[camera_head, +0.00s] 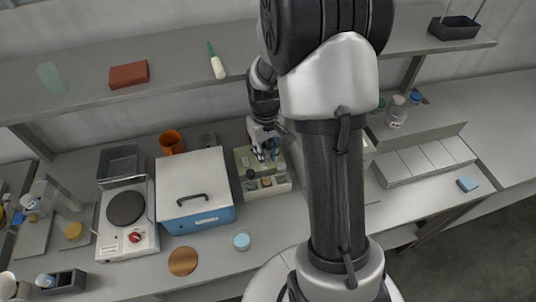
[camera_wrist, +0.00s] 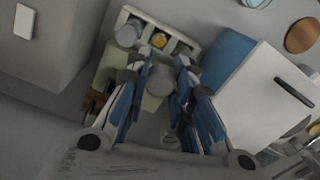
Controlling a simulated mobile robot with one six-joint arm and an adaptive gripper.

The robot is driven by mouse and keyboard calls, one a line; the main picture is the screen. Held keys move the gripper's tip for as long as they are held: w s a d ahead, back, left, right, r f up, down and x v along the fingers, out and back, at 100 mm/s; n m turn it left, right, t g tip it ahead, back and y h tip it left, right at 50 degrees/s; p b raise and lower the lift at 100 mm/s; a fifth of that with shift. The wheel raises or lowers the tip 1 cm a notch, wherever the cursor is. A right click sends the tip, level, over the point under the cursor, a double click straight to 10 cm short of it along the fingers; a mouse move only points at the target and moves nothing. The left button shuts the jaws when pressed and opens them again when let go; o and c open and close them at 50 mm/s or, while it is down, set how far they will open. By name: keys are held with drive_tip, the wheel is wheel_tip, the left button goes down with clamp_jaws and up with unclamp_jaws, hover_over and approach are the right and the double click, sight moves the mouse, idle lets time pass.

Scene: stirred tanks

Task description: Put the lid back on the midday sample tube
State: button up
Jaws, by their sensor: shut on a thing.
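My gripper (camera_head: 267,153) hangs over the back part of a small pale station near the middle of the bench. In the wrist view its blue-grey fingers (camera_wrist: 160,80) are closed around a round, pale grey lid (camera_wrist: 159,77). A cream rack (camera_head: 268,189) with a label on its front stands just in front of the gripper. It also shows at the top of the wrist view, with several round wells or tubes. One tube shows an orange top (camera_wrist: 158,41), and a grey round top (camera_wrist: 127,34) is beside it. I cannot tell which tube is the midday sample.
A white box with blue sides (camera_head: 196,196) stands close left of the rack. A hotplate (camera_head: 127,219) is farther left, with an orange mug (camera_head: 172,142) behind. A light blue round lid (camera_head: 242,240) and a brown disc (camera_head: 183,261) lie in front. A shelf (camera_head: 180,75) runs above the bench.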

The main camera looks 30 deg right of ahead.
drive_tip(key=shift+w+f, duration=0.15)
drive_tip(key=shift+w, duration=0.05)
drive_tip(key=shift+s+d+f+b, duration=0.1)
drive_tip(key=shift+s+f+b, duration=0.2)
drive_tip(key=shift+f+b, duration=0.4)
drive_tip(key=shift+w+f+b, duration=0.1)
drive_tip(key=shift+f+b, duration=1.6)
drive_tip(key=shift+f, duration=0.7)
drive_tip(key=shift+f, duration=0.15)
drive_tip(key=o, duration=0.8)
drive_tip(key=shift+c, duration=0.2)
drive_tip(key=shift+o, duration=0.4)
drive_tip(key=o, duration=0.4)
